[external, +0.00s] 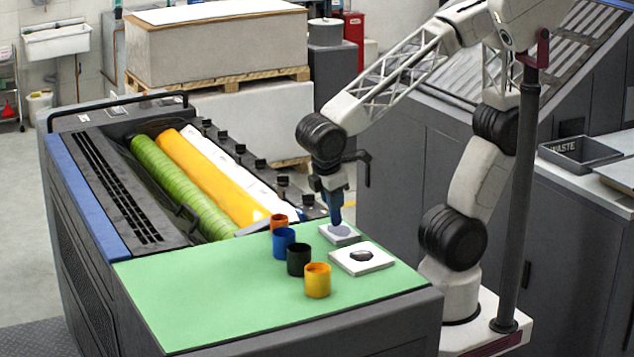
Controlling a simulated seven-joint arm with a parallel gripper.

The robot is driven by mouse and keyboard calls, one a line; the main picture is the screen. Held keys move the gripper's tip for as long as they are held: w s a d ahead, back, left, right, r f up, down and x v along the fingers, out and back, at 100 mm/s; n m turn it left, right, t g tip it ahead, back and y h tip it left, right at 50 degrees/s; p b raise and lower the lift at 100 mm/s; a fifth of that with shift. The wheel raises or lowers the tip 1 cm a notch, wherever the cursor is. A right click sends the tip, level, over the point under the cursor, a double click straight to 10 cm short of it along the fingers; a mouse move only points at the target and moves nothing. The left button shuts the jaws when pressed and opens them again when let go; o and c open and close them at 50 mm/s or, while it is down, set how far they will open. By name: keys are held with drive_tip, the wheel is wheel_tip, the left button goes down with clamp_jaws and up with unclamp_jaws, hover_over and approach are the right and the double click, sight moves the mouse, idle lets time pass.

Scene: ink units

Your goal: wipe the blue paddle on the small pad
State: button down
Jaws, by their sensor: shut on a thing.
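My gripper (330,188) points down over the green work top and is shut on the blue paddle (336,214). The paddle is dark blue and hangs roughly upright, its lower end at the small pad (326,235). The pad is a small white block with a grey-blue top. I cannot tell whether the paddle's tip touches the pad or is just above it. My gripper's fingers are small and partly merge with the paddle in this view.
A larger white slab (382,266) with a black blot lies in front of the pad. To the left stand an orange-red cup (279,222), a blue cup (284,245), a black cup (299,262) and a yellow cup (318,282). The green top (190,300) is clear at the left front.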

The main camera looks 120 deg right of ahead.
drive_tip(key=shift+a, duration=0.2)
drive_tip(key=shift+a+f, duration=0.1)
drive_tip(key=shift+a, duration=0.5)
drive_tip(key=shift+a, duration=0.1)
drive_tip(key=shift+a, duration=0.7)
drive_tip(key=shift+a, duration=0.1)
drive_tip(key=shift+a, duration=0.7)
drive_tip(key=shift+d, duration=0.1)
drive_tip(key=shift+d, duration=0.7)
